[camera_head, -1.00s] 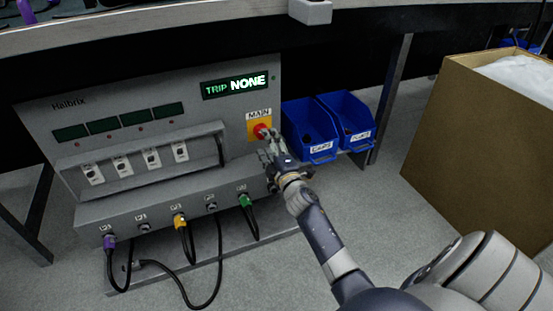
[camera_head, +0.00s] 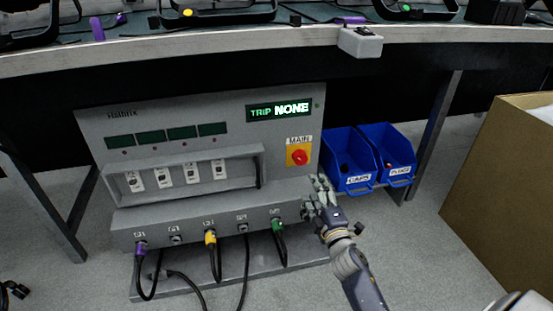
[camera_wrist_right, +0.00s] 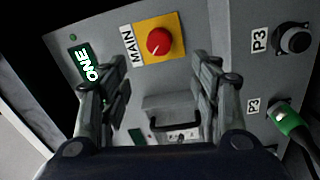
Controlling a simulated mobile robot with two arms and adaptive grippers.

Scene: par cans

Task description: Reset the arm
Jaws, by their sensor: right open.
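My right gripper (camera_head: 318,192) is open and empty. In the head view it is in front of the lower right edge of the grey power panel (camera_head: 100,170), below the red MAIN knob (camera_head: 299,157). In the right wrist view the open fingers (camera_wrist_right: 160,95) frame the panel face, and the red knob (camera_wrist_right: 159,41) on its yellow plate lies beyond them, apart from them. The panel's green display (camera_head: 279,111) reads TRIP NONE. My left gripper is not in view.
Two blue bins, CAPS (camera_head: 349,182) and another (camera_head: 398,172), stand right of the panel, near my right gripper. A cardboard box (camera_head: 500,190) stands at the right. The table edge (camera_head: 200,52) runs above. Purple (camera_head: 140,247), yellow (camera_head: 210,238) and green (camera_head: 278,227) plugs trail black cables below.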

